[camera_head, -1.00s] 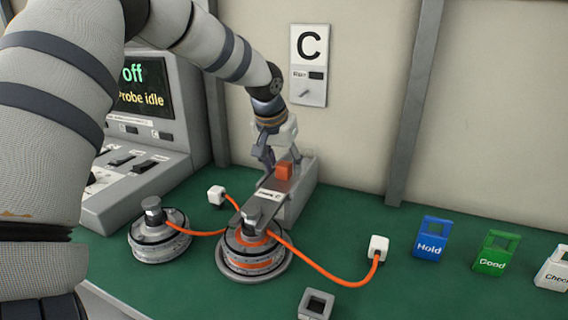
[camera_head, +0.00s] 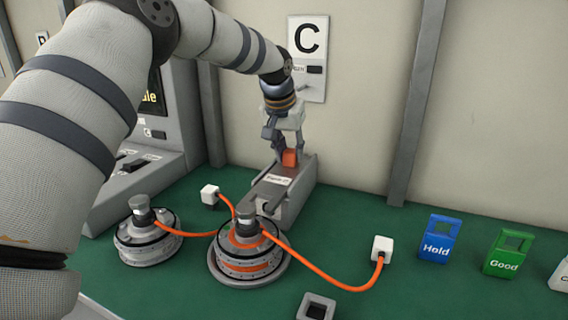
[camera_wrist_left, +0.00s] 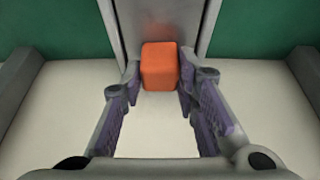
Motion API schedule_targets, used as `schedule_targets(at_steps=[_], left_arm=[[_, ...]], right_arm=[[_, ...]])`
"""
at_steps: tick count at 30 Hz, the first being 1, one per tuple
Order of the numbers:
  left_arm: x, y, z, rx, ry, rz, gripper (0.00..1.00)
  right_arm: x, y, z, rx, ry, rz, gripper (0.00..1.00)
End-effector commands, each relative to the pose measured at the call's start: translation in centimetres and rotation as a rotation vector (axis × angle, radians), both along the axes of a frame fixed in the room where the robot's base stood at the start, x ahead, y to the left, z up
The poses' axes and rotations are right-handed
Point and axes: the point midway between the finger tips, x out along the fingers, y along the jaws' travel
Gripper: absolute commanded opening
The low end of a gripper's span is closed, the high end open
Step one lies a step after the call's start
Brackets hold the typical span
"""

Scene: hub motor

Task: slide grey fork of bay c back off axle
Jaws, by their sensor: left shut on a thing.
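The grey fork (camera_head: 272,190) of bay C lies flat on its grey block, with a white label and an upright orange knob (camera_head: 289,158). My left gripper (camera_head: 289,150) is shut on the orange knob. The left wrist view shows the knob (camera_wrist_left: 160,66) between its two fingers. The hub motor (camera_head: 247,260) stands in front, with an orange band. The fork's front end now lies behind the axle. The axle partly covers that end, so I cannot tell the exact gap. My right gripper is not in view.
A second hub motor (camera_head: 147,240) stands to the left. Orange cables run to white plugs (camera_head: 209,195) (camera_head: 382,249) on both sides. Blue Hold (camera_head: 438,240) and green Good (camera_head: 508,255) tags stand at right. A grey square socket (camera_head: 316,307) lies in front.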

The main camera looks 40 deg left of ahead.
Motion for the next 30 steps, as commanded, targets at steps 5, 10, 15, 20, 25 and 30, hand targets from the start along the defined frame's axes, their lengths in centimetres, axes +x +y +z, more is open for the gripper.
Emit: schedule_targets(at_steps=[5, 10, 15, 20, 25, 30], left_arm=[[0.9, 0.5, -0.3, 0.002, 0.007, 0.000, 0.00], [0.9, 0.5, 0.0, 0.001, 0.007, -0.001, 0.00], [0.8, 0.5, 0.0, 0.000, 0.006, 0.000, 0.46], [0.9, 0.5, 0.0, 0.000, 0.004, -0.001, 0.48], [0.8, 0.4, 0.3, 0.001, 0.002, -0.001, 0.48], [-0.4, 0.0, 3.7, 0.001, -0.003, -0.001, 0.48]], right_arm=[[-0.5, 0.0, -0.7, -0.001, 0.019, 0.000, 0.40], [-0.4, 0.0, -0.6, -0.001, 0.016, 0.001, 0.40], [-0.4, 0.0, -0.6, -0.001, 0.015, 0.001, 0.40], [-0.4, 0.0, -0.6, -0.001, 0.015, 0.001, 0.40], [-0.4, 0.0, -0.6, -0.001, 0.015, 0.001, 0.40], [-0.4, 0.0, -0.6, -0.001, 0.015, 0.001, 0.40]])
